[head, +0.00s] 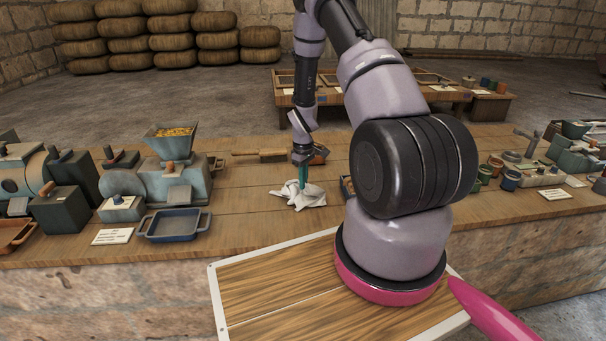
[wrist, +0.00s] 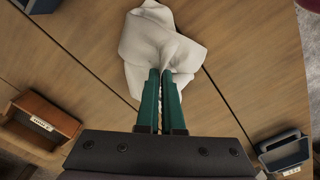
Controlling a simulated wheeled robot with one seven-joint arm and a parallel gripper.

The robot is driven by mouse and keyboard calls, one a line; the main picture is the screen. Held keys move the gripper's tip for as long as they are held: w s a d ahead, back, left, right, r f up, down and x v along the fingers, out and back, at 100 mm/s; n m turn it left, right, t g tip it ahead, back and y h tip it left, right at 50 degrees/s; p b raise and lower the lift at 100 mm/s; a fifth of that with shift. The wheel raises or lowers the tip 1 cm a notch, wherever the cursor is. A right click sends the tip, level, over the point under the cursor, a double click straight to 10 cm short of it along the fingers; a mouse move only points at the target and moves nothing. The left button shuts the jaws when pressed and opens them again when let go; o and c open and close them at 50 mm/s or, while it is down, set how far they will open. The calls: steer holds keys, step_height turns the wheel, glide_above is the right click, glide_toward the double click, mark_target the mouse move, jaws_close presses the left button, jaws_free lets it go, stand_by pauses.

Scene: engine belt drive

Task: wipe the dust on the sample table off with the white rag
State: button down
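The white rag (head: 300,194) lies crumpled on the long wooden table (head: 240,205), near its middle. My gripper (head: 302,176) points down onto it with teal fingers. In the wrist view my gripper (wrist: 161,75) has its fingers close together, with a fold of the rag (wrist: 150,40) pinched at the tips. The rest of the rag spreads beyond the fingers on the planks. I cannot make out dust in either view, and which surface is the sample table is not clear.
Left on the long table stand a machine with a hopper (head: 172,143), a blue tray (head: 174,224) and a label card (head: 112,237). Small pots (head: 510,179) stand at the right. A low wooden table (head: 450,93) stands behind. Bare planks lie left of the rag.

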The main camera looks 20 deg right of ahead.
mark_target(303, 199)
steer(key=shift+f, duration=1.35)
jaws_free()
steer(key=shift+f, duration=1)
jaws_close()
steer(key=shift+f, duration=0.1)
